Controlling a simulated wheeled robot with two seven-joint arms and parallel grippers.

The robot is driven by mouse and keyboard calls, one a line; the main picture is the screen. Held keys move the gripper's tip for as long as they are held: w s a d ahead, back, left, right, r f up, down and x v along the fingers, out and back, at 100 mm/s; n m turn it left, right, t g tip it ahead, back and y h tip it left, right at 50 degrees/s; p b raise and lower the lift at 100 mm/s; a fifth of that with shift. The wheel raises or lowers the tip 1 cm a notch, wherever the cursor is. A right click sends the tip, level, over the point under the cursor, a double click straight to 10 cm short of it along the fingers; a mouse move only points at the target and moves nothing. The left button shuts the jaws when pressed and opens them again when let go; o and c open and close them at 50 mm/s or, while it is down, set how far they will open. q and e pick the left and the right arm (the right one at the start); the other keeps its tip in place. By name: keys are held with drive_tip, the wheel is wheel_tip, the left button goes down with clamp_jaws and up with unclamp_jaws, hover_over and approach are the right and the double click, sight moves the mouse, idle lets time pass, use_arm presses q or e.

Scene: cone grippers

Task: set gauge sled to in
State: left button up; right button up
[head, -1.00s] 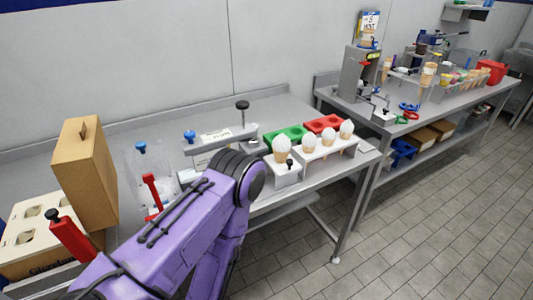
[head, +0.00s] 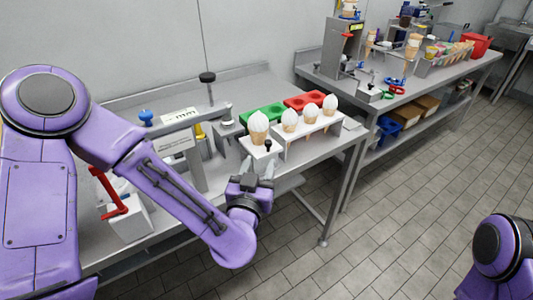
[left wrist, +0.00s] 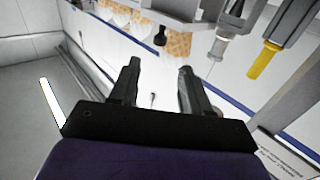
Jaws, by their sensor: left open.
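The gauge sled appears to be the white block (head: 252,150) with a black knob at its front and a cone with a white top standing in it. It is at the front edge of the near table, to the right of the grey gauge frame (head: 193,155). My left gripper (head: 258,168) is open just in front of and below the knob, apart from it as far as I can tell. In the left wrist view, the black knob (left wrist: 160,36) lies ahead of the two open fingers (left wrist: 158,68), with nothing between them. My right gripper is out of view.
A white rack (head: 312,135) with several cones stands right of the sled. Green (head: 262,115) and red (head: 303,101) trays lie behind. A white block with a red lever (head: 112,195) is at left. Floor in front is clear.

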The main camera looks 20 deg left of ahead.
sight(268, 144)
use_arm(q)
drive_tip(key=w+p, duration=0.1)
drive_tip(key=w, duration=0.1)
drive_tip(key=w+p, duration=0.1)
drive_tip(key=w, duration=0.1)
drive_tip(key=w+p, duration=0.1)
drive_tip(key=w, duration=0.2)
drive_tip(key=shift+a, duration=0.4)
drive_tip(key=shift+w+f, duration=0.1)
drive_tip(key=shift+w, duration=0.4)
clamp_jaws()
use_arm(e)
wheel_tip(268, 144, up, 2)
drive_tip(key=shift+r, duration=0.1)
